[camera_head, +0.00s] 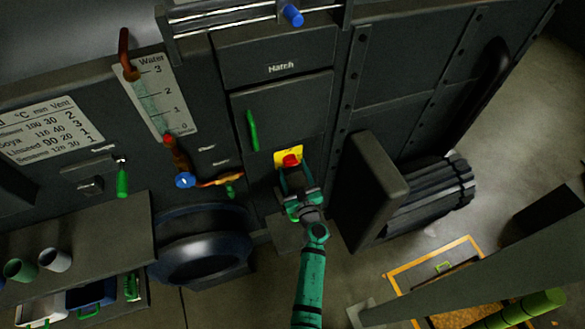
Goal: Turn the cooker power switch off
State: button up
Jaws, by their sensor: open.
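The power switch (291,161) is a red knob on a yellow plate (281,154). It is mounted on the dark cabinet front below the panel with the green handle. My gripper (293,178) is open and right in front of the switch, at its lower side in the picture. The fingers overlap the lower part of the yellow plate. I cannot tell whether they touch the red knob. The lower part of the switch is partly hidden by the gripper.
A green handle (252,130) is up and left of the switch. A water gauge (158,97) and a blue-ended valve (185,180) with pipes are at left. A dark box-like block (368,190) stands close at right. A shelf with cups (56,260) is at lower left.

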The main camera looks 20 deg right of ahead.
jog(key=shift+w, duration=0.55)
jog(key=c, duration=1)
jog(key=shift+n, duration=0.3)
jog(key=shift+d+f+n+t+y, duration=0.15)
jog(key=shift+n+y, duration=0.1)
jog(key=shift+n, duration=2.8)
jog(key=shift+a+f+n+t+y, duration=0.1)
jog(key=shift+n+y, duration=0.2)
jog(key=shift+n, duration=2.7)
jog(key=shift+d+f+n+t+y, duration=0.15)
jog(key=shift+n+y, duration=0.1)
jog(key=shift+n, duration=2.8)
jog(key=shift+r, duration=0.1)
